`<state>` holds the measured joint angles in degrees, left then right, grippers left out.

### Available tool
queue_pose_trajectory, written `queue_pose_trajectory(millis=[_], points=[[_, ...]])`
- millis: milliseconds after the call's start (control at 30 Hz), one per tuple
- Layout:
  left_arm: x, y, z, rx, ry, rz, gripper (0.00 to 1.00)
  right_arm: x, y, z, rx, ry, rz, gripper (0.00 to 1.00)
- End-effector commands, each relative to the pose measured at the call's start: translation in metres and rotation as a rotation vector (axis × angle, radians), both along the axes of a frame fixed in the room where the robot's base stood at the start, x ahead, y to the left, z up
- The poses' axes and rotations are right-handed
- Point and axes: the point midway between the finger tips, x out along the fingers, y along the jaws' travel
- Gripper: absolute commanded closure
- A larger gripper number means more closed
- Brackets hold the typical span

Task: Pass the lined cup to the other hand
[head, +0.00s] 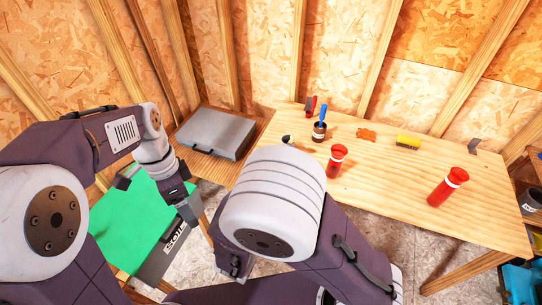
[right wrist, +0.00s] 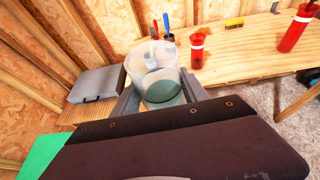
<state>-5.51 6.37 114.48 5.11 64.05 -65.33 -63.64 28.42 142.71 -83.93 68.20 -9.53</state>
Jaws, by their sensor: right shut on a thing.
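In the right wrist view my right gripper (right wrist: 158,84) is shut on a pale see-through cup (right wrist: 153,58), with a grey finger on each side of it. Lines on the cup are too faint to make out. In the head view my right arm hides the cup and nearly all of that gripper. My left gripper (head: 188,206) is at the left in the head view, above the green mat's right side and apart from the cup. The gap between its fingers is not clear.
A green mat (head: 125,225) lies at lower left. The bench is bare between the bottles.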

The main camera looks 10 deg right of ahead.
Motion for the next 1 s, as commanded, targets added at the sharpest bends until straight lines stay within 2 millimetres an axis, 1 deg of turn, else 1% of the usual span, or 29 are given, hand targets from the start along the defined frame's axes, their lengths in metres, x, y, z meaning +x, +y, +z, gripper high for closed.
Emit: queue_pose_trajectory(millis=[33, 67, 100, 167, 200, 267, 300, 367, 400, 467, 500, 567, 633, 767, 833, 933, 1000], points=[[0.015, -0.015, 0.017, -0.02, -0.01, -0.147, 0.22, 0.0, 0.0, 0.0, 0.0, 0.0, 0.0, 0.96], [0.023, -0.025, 0.028, -0.034, -0.014, -0.245, 0.22, 0.0, 0.0, 0.0, 0.0, 0.0, 0.0, 0.96], [0.031, -0.039, 0.042, -0.052, -0.021, -0.37, 0.22, 0.0, 0.0, 0.0, 0.0, 0.0, 0.0, 0.96], [0.041, -0.062, 0.061, -0.078, -0.032, -0.548, 0.22, 0.0, 0.0, 0.0, 0.0, 0.0, 0.0, 0.96], [0.047, -0.079, 0.074, -0.092, -0.042, -0.658, 0.22, 0.0, 0.0, 0.0, 0.0, 0.0, 0.0, 0.96], [0.053, -0.105, 0.089, -0.111, -0.059, -0.798, 0.22, 0.0, 0.0, 0.0, 0.0, 0.0, 0.0, 0.96], [0.055, -0.124, 0.098, -0.121, -0.072, -0.873, 0.22, 0.0, 0.0, 0.0, 0.0, 0.0, 0.0, 0.96], [0.058, -0.152, 0.106, -0.13, -0.097, -0.949, 0.22, 0.0, 0.0, 0.0, 0.0, 0.0, 0.0, 0.96], [0.06, -0.171, 0.108, -0.134, -0.118, -0.988, 0.22, 0.0, 0.0, 0.0, 0.0, 0.0, 0.0, 0.96], [0.057, -0.193, 0.106, -0.138, -0.126, -1.039, 0.22, 0.0, 0.0, 0.0, 0.0, 0.0, 0.0, 0.96], [0.052, -0.202, 0.101, -0.14, -0.114, -1.063, 0.22, 0.0, 0.0, 0.0, 0.0, 0.0, 0.0, 0.96], [0.045, -0.21, 0.095, -0.14, -0.096, -1.088, 0.22, 0.0, 0.0, 0.0, 0.0, 0.0, 0.0, 0.96], [0.041, -0.216, 0.093, -0.141, -0.092, -1.104, 0.22, 0.0, 0.0, 0.0, 0.0, 0.0, 0.0, 0.96], [0.039, -0.217, 0.093, -0.141, -0.092, -1.108, 0.22, 0.0, 0.0, 0.0, 0.0, 0.0, 0.0, 0.96], [0.039, -0.218, 0.088, -0.141, -0.09, -1.107, 0.22, 0.0, 0.0, 0.0, 0.0, 0.0, 0.0, 0.96], [0.037, -0.219, 0.073, -0.141, -0.087, -1.106, 0.22, 0.0, 0.0, 0.0, 0.0, 0.0, 0.0, 0.96], [0.035, -0.22, 0.058, -0.141, -0.087, -1.106, 0.22, 0.0, 0.0, 0.0, 0.0, 0.0, 0.0, 0.96]])
